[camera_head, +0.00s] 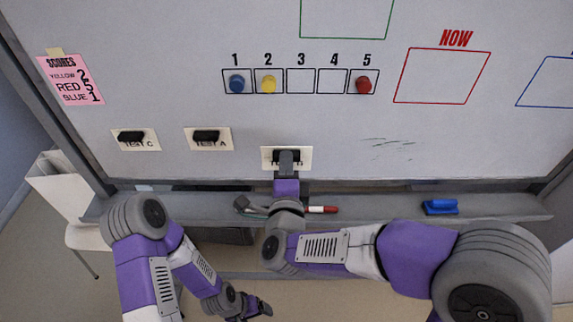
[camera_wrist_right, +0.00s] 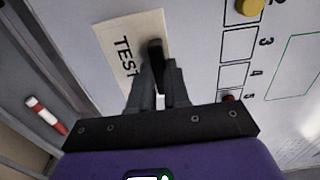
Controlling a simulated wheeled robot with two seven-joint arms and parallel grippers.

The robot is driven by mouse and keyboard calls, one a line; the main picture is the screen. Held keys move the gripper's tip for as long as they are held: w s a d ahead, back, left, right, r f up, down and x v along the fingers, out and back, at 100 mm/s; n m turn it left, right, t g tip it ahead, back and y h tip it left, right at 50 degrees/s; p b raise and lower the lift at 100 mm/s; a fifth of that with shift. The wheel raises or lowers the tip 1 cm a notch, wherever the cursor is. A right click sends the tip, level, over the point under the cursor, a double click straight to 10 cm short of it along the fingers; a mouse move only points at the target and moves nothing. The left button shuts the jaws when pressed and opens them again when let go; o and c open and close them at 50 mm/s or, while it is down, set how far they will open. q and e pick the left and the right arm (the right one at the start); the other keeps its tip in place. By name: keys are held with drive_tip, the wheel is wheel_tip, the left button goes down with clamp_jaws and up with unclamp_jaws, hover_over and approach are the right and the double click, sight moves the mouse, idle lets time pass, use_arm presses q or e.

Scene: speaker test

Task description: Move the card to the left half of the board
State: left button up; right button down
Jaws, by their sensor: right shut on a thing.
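A cream card (camera_head: 306,158) is on the whiteboard (camera_head: 180,60), low and near the middle. It has a black magnet at its centre. My right gripper (camera_head: 287,158) is shut on the black magnet of this card. In the right wrist view the card (camera_wrist_right: 112,40) reads "TEST"; the rest of its text is hidden by the fingers (camera_wrist_right: 157,75). Two similar cards hang to the left, one reading "TEST C" (camera_head: 152,144) and one "TEST A" (camera_head: 224,145), each under a black magnet. My left gripper (camera_head: 256,308) is low in the head view, away from the board; its jaw opening is unclear.
A pink score note (camera_head: 72,88) is at the far left. Numbered boxes hold blue (camera_head: 236,84), yellow (camera_head: 267,84) and red (camera_head: 363,85) magnets. A red "NOW" frame (camera_head: 440,101) is to the right. The tray (camera_head: 385,210) below holds a red-and-white marker (camera_head: 320,210) and a blue eraser (camera_head: 440,207).

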drive_tip(key=shift+w+p, duration=0.5)
drive_tip(key=shift+w, duration=1.35)
drive_tip(key=shift+w+b, duration=0.35)
drive_tip(key=shift+w, duration=0.95)
drive_tip(key=shift+w, duration=0.45)
drive_tip(key=c, duration=0.6)
unclamp_jaws()
drive_tip(key=shift+s, duration=0.15)
